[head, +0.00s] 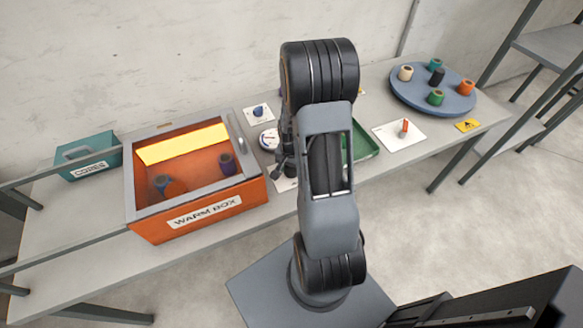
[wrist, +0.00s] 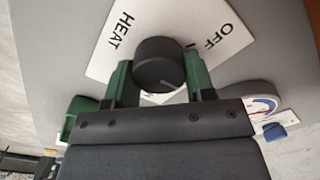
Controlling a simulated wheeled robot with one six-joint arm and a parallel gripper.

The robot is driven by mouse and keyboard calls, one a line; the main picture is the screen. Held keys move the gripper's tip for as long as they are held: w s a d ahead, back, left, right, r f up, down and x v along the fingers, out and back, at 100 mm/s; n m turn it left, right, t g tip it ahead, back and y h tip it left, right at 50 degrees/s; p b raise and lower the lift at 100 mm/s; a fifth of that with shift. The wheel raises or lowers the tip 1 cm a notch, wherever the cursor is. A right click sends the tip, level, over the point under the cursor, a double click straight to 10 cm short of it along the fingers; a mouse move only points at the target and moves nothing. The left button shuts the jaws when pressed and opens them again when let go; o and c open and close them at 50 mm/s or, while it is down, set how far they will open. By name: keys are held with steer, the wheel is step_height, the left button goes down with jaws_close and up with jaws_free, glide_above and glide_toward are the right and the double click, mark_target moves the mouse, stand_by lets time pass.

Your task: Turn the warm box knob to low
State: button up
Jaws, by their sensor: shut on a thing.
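The warm box knob (wrist: 158,64) is round and black, on a white plate (wrist: 125,40) with HEAT at the left and OFF at the right. Other lettering is partly hidden by the knob and my fingers. A pale line on the knob runs towards its lower right edge. My gripper (wrist: 160,80) is shut on the knob, one green finger on each side. In the head view my arm hides most of the gripper and plate. The orange warm box (head: 197,215) stands left of the arm, its lid window open to view with cores inside.
A dial gauge (head: 269,138) and a card with a blue knob (head: 258,112) are close by. A green tray (head: 364,142) lies behind my arm. A card with an orange lever (head: 404,128) and a round blue tray (head: 456,103) are to the right. A teal cores box (head: 90,157) stands far left.

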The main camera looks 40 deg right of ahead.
steer(key=shift+m, duration=0.3)
steer(key=o, duration=0.9)
step_height(320, 180, up, 14)
steer(key=shift+f+p, duration=0.1)
steer(key=shift+p, duration=0.35)
stand_by(0.6)
